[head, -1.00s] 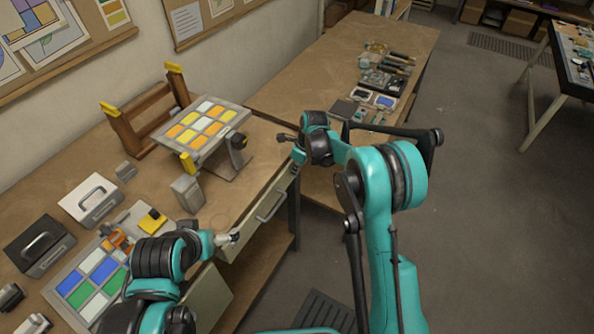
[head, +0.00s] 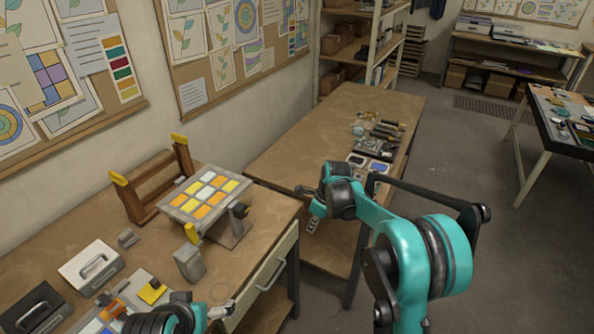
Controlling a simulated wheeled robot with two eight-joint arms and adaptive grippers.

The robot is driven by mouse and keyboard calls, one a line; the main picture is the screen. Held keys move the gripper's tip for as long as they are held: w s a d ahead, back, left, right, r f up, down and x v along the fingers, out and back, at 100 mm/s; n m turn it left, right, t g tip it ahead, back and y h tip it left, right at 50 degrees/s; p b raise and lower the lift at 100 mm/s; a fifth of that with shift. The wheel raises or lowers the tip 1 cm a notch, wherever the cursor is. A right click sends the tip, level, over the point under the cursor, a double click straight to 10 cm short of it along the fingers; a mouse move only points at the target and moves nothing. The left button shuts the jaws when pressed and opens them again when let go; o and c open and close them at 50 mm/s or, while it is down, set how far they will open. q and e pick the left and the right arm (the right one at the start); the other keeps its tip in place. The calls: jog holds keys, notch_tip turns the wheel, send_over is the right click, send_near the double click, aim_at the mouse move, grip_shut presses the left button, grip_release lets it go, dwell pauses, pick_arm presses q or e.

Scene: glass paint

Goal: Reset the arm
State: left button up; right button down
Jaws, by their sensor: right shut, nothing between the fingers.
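My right arm (head: 437,258) is teal and black and reaches up from the lower right. My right gripper (head: 312,226) hangs just off the right end of the near workbench (head: 240,258), in front of the second bench. It is shut and empty, with its fingers pointing down. My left gripper (head: 222,311) is at the bottom edge, beside the near bench's front edge.
A tilted stand with a panel of yellow, orange and white squares (head: 206,195) is on the near bench. White (head: 91,267) and black (head: 35,307) handled boxes stand left. Tools lie on the far bench (head: 310,135).

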jog(key=s+d+r+n+t+h, duration=0.1)
jog(key=s+d+r+n+t, duration=0.25)
jog(key=s+r+n, duration=1)
jog(key=s+d+f+n+t, duration=0.1)
jog(key=s+d+n, duration=0.1)
jog(key=s+n, duration=0.3)
jog(key=s+d+f+n+t+h, duration=0.1)
jog(key=s+f+n, duration=0.1)
jog(key=s+n, duration=0.4)
jog(key=shift+s+d+f, duration=0.2)
jog(key=shift+s+d, duration=0.15)
jog(key=shift+s, duration=2.25)
